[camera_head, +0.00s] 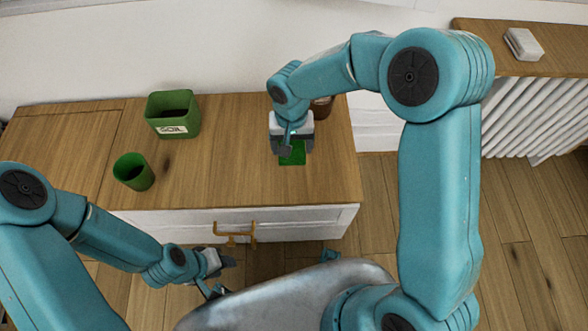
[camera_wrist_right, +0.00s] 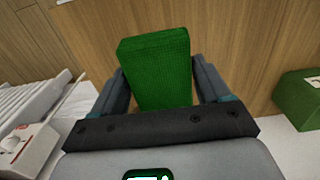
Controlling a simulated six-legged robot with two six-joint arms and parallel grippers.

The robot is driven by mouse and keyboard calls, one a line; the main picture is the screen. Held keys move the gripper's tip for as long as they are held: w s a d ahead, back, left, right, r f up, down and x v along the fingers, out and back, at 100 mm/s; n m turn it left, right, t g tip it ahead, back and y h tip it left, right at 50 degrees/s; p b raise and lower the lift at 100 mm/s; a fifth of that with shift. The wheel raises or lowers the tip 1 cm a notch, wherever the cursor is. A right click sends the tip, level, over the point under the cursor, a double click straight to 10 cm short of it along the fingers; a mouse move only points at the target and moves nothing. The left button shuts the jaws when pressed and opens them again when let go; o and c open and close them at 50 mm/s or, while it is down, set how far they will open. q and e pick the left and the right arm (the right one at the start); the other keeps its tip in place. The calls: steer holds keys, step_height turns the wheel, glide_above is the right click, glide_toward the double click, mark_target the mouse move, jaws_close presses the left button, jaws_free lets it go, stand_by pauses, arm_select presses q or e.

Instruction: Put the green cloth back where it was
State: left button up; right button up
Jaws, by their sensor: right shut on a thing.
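The green cloth (camera_head: 292,154) is a flat, square-edged green piece over the right part of the wooden cabinet top (camera_head: 225,150). My right gripper (camera_head: 292,147) is shut on it from above. In the right wrist view the cloth (camera_wrist_right: 158,70) stands out between the two fingers of the gripper (camera_wrist_right: 160,90). I cannot tell whether its lower edge touches the wood. My left gripper (camera_head: 222,262) is low in front of the cabinet, away from the cloth, and I cannot make out its finger opening.
A green box labelled SOIL (camera_head: 173,114) and a green cup (camera_head: 133,171) stand on the cabinet's left part. A brown pot (camera_head: 321,107) is partly hidden behind my right arm. A brass handle (camera_head: 235,234) is on the white front. A radiator (camera_head: 525,115) is at right.

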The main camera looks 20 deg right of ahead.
mark_target(292, 174)
step_height(292, 174, down, 13)
steer(key=b, duration=0.2)
steer(key=shift+b, duration=0.4)
steer(key=shift+r, duration=0.1)
steer(key=shift+f, duration=0.2)
steer(key=o, duration=1)
steer(key=shift+r, duration=0.3)
step_height(292, 174, up, 12)
steer(key=p, duration=0.3)
steer(key=shift+f, duration=0.1)
